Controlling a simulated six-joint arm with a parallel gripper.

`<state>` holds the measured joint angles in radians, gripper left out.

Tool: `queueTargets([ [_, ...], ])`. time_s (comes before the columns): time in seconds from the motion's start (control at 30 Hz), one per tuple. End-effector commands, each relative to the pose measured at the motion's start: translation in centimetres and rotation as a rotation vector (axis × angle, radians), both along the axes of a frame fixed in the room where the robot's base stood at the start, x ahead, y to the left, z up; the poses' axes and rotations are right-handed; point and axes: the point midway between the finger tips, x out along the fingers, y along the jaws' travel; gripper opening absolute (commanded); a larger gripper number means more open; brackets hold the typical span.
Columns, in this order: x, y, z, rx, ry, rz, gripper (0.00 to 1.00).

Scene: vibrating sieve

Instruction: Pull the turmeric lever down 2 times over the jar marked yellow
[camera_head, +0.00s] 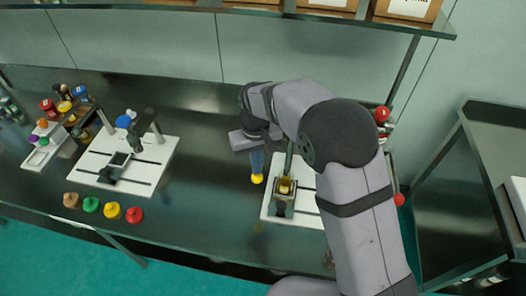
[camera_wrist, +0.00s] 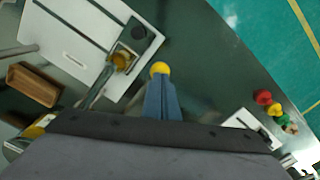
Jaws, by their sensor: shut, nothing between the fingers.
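My gripper (camera_head: 256,170) points down over the bench, left of the right white board (camera_head: 308,212). Its blue fingers are together and hold nothing. A yellow ball knob (camera_head: 257,179) shows right at the fingertips; it also shows in the wrist view (camera_wrist: 160,69). I cannot tell whether the fingers touch it. A small square container with yellow inside (camera_head: 285,187) stands on the right board, just right of the knob. It also shows in the wrist view (camera_wrist: 122,58). No jar marking is readable, and my arm hides much of the dispenser behind.
A left white board (camera_head: 152,178) carries a dark device. Brown, green, yellow and red lids (camera_head: 112,210) line the front edge. Jars and a tray (camera_head: 42,154) crowd the far left. Red knobs (camera_head: 398,199) show right of my arm. Bench between the boards is clear.

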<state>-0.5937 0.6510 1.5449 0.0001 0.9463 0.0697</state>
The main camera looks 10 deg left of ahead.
Motion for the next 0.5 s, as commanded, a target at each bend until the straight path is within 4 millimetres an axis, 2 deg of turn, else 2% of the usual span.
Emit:
queueTargets([
  [0.03, 0.0, 0.0, 0.9, 0.001, -0.001, 0.0, 0.0],
  [0.3, 0.0, 0.0, 3.3, 0.001, -0.001, 0.0, 0.0],
  [0.5, 0.0, 0.0, 3.9, 0.001, -0.001, 0.0, 0.0],
])
